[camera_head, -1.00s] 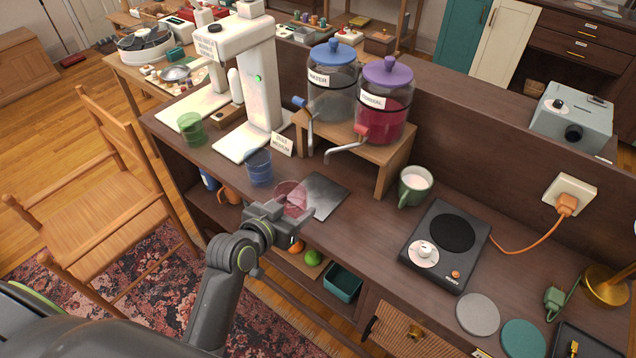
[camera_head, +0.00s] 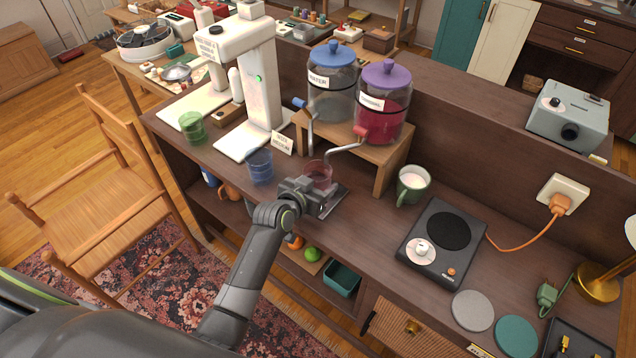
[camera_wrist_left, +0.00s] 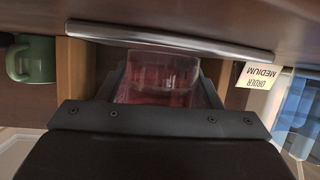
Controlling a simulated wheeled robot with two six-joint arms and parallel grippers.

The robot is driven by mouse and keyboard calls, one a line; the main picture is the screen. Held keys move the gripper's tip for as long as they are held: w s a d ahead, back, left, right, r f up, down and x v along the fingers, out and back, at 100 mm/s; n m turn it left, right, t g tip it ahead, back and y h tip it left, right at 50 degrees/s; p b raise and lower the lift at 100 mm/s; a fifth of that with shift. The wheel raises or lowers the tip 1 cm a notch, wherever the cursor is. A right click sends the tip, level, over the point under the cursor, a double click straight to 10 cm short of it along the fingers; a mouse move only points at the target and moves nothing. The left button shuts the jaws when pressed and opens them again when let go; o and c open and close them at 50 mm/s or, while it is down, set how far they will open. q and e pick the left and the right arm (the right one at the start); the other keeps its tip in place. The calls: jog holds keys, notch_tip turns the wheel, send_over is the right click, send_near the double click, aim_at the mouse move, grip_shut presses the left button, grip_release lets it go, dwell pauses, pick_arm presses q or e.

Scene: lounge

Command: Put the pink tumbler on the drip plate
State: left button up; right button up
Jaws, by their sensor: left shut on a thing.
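The pink tumbler (camera_head: 318,173) is clear, tinted pink and upright in the head view. My left gripper (camera_head: 317,190) is shut around it. In the left wrist view the tumbler (camera_wrist_left: 160,75) fills the space between the fingers. The grey metal drip plate (camera_head: 339,197) lies on the counter before the dispenser stand, partly hidden by my gripper. The tumbler is over the plate's back left part, near the cordial spout; I cannot tell whether it touches the plate. My right gripper is not in view.
The water dispenser (camera_head: 333,85) and cordial dispenser (camera_head: 383,105) stand on a wooden stand (camera_head: 392,165). A blue tumbler (camera_head: 259,167) and an order card (camera_head: 283,143) are to the left. A green mug (camera_head: 412,185) and hot plate (camera_head: 443,240) are to the right.

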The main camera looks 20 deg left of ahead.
pick_arm(q)
jog(key=o, duration=1.1)
jog(key=shift+f, duration=0.1)
jog(key=shift+o, duration=0.2)
jog(key=shift+r, duration=0.2)
jog(key=shift+s, duration=0.25)
jog(key=v, duration=1.1)
jog(key=shift+s+r+b, duration=0.15)
jog(key=shift+s+b, duration=0.1)
jog(key=shift+b, duration=0.2)
jog(key=shift+a, duration=0.1)
